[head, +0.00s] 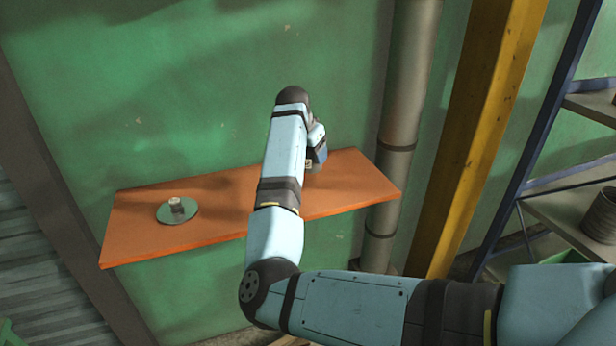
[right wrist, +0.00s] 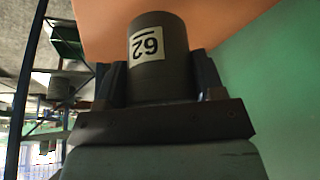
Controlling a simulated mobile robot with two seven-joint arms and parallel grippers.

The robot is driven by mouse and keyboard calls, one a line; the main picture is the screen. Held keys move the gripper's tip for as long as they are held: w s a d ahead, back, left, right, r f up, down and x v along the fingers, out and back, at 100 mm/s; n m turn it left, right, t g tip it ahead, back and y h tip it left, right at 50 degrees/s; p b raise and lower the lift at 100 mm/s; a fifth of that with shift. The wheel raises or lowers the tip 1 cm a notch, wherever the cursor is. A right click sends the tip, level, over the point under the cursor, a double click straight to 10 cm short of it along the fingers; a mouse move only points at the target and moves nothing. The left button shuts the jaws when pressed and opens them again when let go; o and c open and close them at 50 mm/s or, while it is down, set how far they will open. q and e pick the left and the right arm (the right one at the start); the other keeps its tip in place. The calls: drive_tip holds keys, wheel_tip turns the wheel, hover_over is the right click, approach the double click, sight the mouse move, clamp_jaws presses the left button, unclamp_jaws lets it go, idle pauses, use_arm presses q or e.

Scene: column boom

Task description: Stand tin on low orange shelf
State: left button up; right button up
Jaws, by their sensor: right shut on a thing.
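The tin (right wrist: 172,48) is a dark grey cylinder with a white label and black digits, seen large in the right wrist view. My right gripper (right wrist: 160,85) is shut on it, one finger on each side. The orange shelf (right wrist: 225,22) fills the space behind the tin there; I cannot tell whether they touch. In the head view, the orange shelf (head: 230,205) is on the green wall, and my right gripper (head: 314,162) is over its right half, partly hidden by my arm. The tin is mostly hidden there. My left gripper is not in view.
A green disc (head: 187,217) with a small pale cylinder (head: 176,205) on it lies on the shelf's left part. A grey pipe (head: 408,110) and a yellow column (head: 485,130) stand right of the shelf. A blue-framed rack (head: 540,165) is farther right.

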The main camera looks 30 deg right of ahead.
wheel_tip(320, 180, down, 2)
drive_tip(key=shift+f, duration=0.1)
wheel_tip(320, 180, down, 5)
drive_tip(key=shift+f, duration=0.1)
idle(0.3)
drive_tip(key=o, duration=1.1)
